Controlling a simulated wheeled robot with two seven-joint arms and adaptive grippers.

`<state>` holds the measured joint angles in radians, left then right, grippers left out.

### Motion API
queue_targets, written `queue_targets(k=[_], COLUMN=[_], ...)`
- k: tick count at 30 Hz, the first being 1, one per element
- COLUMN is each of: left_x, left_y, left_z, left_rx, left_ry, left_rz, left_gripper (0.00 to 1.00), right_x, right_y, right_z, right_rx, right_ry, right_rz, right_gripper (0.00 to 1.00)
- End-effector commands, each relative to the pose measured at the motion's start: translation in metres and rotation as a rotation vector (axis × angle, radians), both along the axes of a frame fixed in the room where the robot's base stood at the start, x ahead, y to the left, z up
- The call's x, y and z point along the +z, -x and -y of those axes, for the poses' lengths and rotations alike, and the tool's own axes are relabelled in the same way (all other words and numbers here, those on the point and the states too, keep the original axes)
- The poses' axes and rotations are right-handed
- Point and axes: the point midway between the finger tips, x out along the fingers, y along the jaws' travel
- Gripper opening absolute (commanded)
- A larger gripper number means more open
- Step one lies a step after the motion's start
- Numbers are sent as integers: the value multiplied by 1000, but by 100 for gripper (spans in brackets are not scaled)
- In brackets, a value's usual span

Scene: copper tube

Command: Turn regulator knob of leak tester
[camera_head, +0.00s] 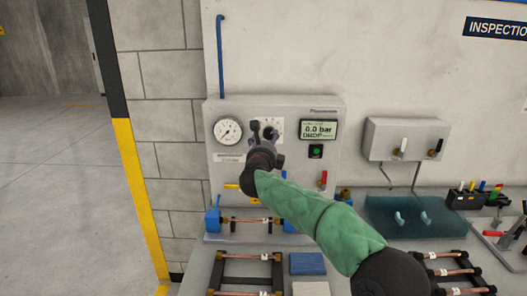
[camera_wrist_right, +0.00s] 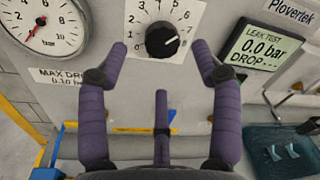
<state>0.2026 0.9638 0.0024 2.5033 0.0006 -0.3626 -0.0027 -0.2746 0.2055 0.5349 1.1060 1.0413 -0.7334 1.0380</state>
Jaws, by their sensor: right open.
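The regulator knob (camera_wrist_right: 162,40) is black and round, with a pale pointer mark, on a white numbered dial plate (camera_wrist_right: 186,14) of the grey leak tester panel (camera_head: 327,160). In the head view my right gripper (camera_head: 263,130) covers most of the knob. In the wrist view my right gripper (camera_wrist_right: 161,52) is open, with one dark purple finger on each side of the knob and a third below it. The fingers appear apart from the knob. The display (camera_wrist_right: 262,48) reads 0.0 bar. My left gripper is not in view.
A round pressure gauge (camera_head: 228,131) is left of the knob. A green button (camera_head: 316,151) and a red-handled valve (camera_head: 323,180) are to the right. Below, a copper tube (camera_head: 245,220) sits between blue clamps. A grey box with two levers (camera_head: 405,138) hangs further right.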

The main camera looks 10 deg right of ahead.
Motion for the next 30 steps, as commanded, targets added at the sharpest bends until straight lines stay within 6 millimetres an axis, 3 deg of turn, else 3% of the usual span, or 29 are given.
queue_targets(k=[6, 12, 26, 30], left_x=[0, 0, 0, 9], left_y=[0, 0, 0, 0], left_z=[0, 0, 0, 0], left_rx=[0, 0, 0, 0], left_ry=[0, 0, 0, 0], left_rz=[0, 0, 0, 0], left_gripper=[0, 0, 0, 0], right_x=[1, 1, 0, 9], right_y=[33, 54, 61, 61], right_z=[-13, -21, -25, -24], right_rx=[3, 2, 2, 2], right_ry=[1, -1, 0, 0], right_rz=[1, 1, -1, -1], right_gripper=[65, 65, 65, 65])
